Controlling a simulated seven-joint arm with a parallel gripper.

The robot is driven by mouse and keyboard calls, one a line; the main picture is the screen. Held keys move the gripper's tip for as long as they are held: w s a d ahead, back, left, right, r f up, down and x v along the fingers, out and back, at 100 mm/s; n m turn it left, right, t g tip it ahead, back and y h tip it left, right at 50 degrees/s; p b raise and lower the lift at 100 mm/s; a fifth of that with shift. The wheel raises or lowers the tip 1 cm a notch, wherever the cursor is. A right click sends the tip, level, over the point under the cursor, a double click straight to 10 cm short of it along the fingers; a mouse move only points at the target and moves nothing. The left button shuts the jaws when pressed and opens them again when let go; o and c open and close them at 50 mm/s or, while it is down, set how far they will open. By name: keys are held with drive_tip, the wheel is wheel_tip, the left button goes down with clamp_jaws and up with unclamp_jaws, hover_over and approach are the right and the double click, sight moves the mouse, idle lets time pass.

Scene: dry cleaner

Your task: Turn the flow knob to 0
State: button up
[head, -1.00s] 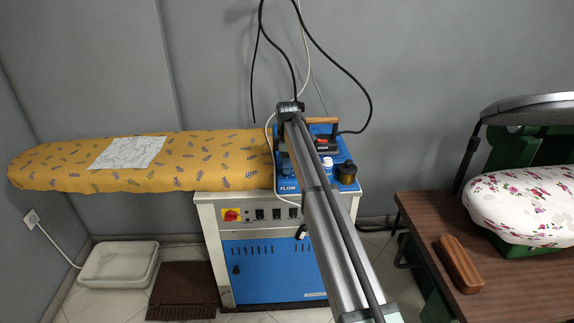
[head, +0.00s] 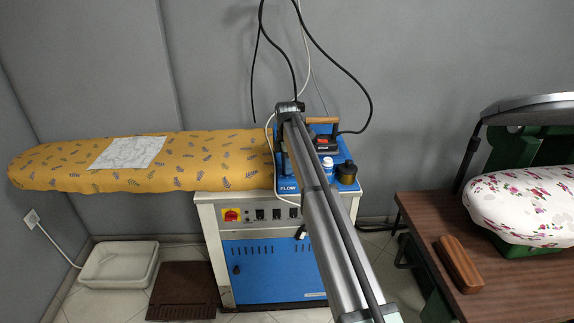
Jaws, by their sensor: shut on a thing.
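The blue control panel (head: 345,187) on top of the ironing unit carries a white "FLOW" label (head: 288,188) near its left front. My gripper (head: 282,158) is down at the panel just behind that label, mostly hidden by my own arm. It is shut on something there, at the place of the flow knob. The knob itself, its pointer and its scale are hidden, so its setting cannot be read.
On the panel stand an iron with a wooden handle (head: 322,120), a white-capped bottle (head: 327,163) and a dark round jar (head: 347,173). The yellow ironing board (head: 215,165) extends left. A brown table (head: 425,220) stands right. Cables hang above.

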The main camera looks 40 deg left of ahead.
drive_tip(key=shift+a, duration=0.1)
drive_tip(key=o, duration=1)
drive_tip(key=shift+o, duration=0.2)
wheel_tip(320, 180, up, 14)
drive_tip(key=shift+w+a, duration=0.15)
drive_tip(key=shift+f, duration=0.15)
